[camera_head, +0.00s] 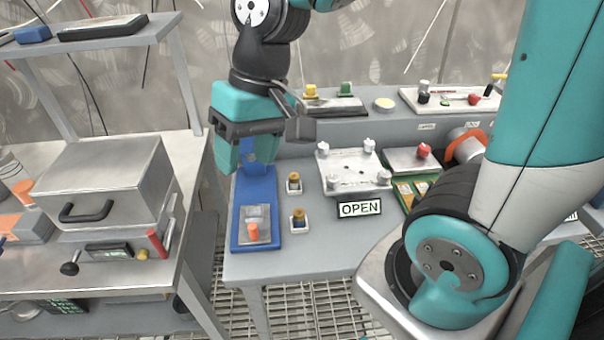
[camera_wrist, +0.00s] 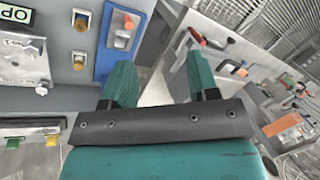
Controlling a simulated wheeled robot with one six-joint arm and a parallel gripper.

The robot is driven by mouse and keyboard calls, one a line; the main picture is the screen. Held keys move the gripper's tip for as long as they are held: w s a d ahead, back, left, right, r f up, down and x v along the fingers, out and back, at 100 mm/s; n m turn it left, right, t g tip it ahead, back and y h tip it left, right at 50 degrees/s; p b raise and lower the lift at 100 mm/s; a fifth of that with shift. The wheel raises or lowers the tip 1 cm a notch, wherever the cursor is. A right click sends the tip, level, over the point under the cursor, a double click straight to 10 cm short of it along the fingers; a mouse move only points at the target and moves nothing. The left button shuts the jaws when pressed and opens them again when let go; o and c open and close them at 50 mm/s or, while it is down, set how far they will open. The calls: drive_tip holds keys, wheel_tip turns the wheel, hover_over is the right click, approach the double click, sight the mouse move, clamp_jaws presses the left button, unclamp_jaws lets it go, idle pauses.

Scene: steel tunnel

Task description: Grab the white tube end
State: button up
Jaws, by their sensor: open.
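My gripper (camera_head: 246,162) hangs above the back of a blue stand (camera_head: 240,240) at the left of the grey bench. Its two teal fingers are apart, and nothing shows between them in the wrist view (camera_wrist: 160,68). The stand, with an orange-tipped piece (camera_head: 253,231) on its metal plate, also shows in the wrist view (camera_wrist: 103,60), left of the fingers. I cannot pick out a white tube end with certainty in either view. A pale cylinder with an orange collar (camera_head: 468,137) lies at the bench's right, partly hidden by my arm.
A pale plate with knobs (camera_head: 352,172) and an OPEN sign (camera_head: 360,209) stand right of the blue stand. Two small switches (camera_head: 298,218) sit between. A steel box (camera_head: 105,182) stands on the left table. A gap separates the tables.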

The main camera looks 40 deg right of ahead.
drive_tip(key=w+d+f+m+h+p, duration=0.1)
drive_tip(key=w+d+f+m+p, duration=0.1)
drive_tip(key=w+d+m, duration=0.65)
drive_tip(key=m+p, duration=0.2)
drive_tip(key=m, duration=0.6)
approach(294, 175)
drive_tip(key=shift+g+h, duration=0.3)
drive_tip(key=f, duration=0.2)
drive_tip(key=a+f+p, duration=0.1)
drive_tip(key=f, duration=0.1)
drive_tip(key=shift+w+a, duration=0.1)
drive_tip(key=shift+a, duration=0.05)
drive_tip(key=f, duration=0.4)
drive_tip(key=a+f+p, duration=0.1)
drive_tip(key=f, duration=0.1)
drive_tip(key=shift+f, duration=0.25)
drive_tip(key=shift+c, duration=0.2)
drive_tip(key=c, duration=1)
